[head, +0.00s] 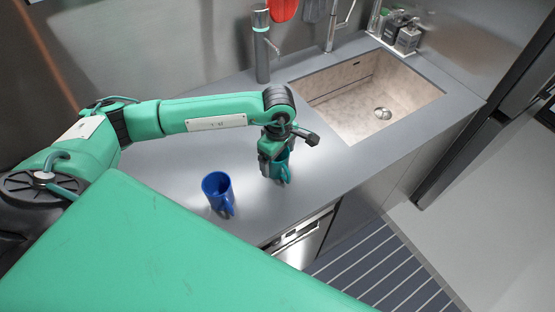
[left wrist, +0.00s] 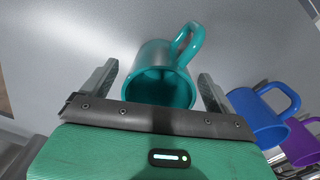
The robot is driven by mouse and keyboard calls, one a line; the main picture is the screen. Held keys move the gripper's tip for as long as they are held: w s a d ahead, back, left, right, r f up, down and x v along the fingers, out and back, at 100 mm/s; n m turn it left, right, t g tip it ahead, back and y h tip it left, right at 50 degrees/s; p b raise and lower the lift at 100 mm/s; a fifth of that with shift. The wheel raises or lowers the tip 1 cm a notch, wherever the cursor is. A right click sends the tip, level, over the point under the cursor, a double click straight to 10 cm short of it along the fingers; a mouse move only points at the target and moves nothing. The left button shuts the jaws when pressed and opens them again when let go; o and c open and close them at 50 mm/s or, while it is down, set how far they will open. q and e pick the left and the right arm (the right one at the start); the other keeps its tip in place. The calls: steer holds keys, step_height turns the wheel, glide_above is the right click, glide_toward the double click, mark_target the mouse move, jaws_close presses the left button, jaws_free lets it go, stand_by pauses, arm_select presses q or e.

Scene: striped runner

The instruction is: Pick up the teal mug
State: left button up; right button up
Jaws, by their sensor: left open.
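The teal mug (head: 281,168) stands on the grey counter, partly hidden by my left gripper (head: 274,158). In the left wrist view the teal mug (left wrist: 160,85) shows its open mouth towards me and its handle at the upper right. The fingers of my left gripper (left wrist: 155,90) are open, one on each side of the mug, with a visible gap on both sides. Where the fingertips end against the mug's height is hard to tell. My right gripper is in neither view.
A blue mug (head: 216,190) stands left of the teal mug in the head view. A purple mug (left wrist: 303,142) shows at the right edge of the left wrist view. The counter's front edge is close.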

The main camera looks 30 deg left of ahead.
arm_select(q)
steer(key=shift+f, duration=1.25)
steer(key=c, duration=1.3)
steer(key=shift+o, duration=0.2)
steer(key=shift+r, duration=0.1)
